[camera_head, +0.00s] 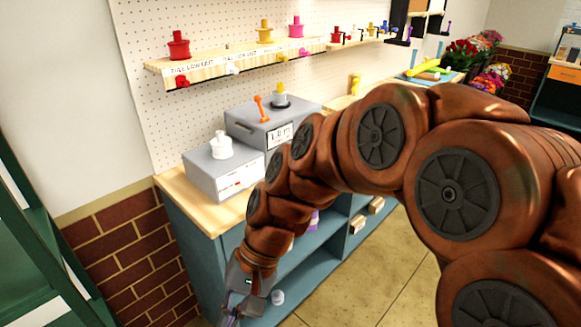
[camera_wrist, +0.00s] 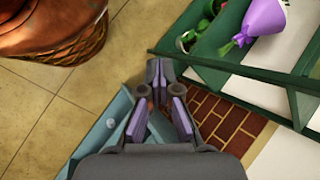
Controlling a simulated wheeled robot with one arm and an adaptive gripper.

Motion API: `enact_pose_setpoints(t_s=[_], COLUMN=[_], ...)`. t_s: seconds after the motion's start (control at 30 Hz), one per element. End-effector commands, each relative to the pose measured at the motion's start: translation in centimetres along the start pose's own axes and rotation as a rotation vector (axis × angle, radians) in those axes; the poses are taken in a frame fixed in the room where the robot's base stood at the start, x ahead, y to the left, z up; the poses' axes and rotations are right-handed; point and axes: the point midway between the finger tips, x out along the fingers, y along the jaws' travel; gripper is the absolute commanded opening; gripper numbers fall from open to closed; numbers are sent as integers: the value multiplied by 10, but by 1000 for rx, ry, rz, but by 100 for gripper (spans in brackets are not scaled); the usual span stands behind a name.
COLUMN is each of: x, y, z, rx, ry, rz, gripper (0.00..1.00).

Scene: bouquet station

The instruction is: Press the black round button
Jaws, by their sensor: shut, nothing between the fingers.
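No separate black round button stands out clearly. A dark round disc (camera_head: 279,102) with a yellow-topped piece on it sits on the larger grey box (camera_head: 245,131); I cannot tell whether it is the button. My gripper (camera_head: 232,312) hangs low at the bottom edge of the head view, in front of the teal cabinet and well below the grey boxes. In the wrist view its purple fingers (camera_wrist: 160,74) are shut and empty, pointing down past the cabinet. No button shows in the wrist view.
A smaller grey box (camera_head: 222,178) bears a white knob (camera_head: 221,146). An orange lever (camera_head: 262,109) stands on the larger box. A wooden shelf (camera_head: 215,70) with coloured pieces is above. A green rack (camera_wrist: 222,85) with a purple-wrapped bouquet (camera_wrist: 262,20) is near my gripper.

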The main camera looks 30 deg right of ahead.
Motion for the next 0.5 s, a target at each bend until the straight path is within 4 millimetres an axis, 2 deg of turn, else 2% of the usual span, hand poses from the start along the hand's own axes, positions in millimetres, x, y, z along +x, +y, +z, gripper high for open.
enact_pose_setpoints(t_s=[0.07, 0.17, 0.3, 0.43, 0.5], x=[1, -9, -38, -73, -94], y=[-16, -36, -50, -43, -29], z=[-24, -58, -116, -176, -209], rx=[116, 262, 476, 683, 797], ry=[-18, -34, -43, -57, -65], rz=[-133, -304, -552, -789, -918], gripper=[0, 0, 0, 0, 0])
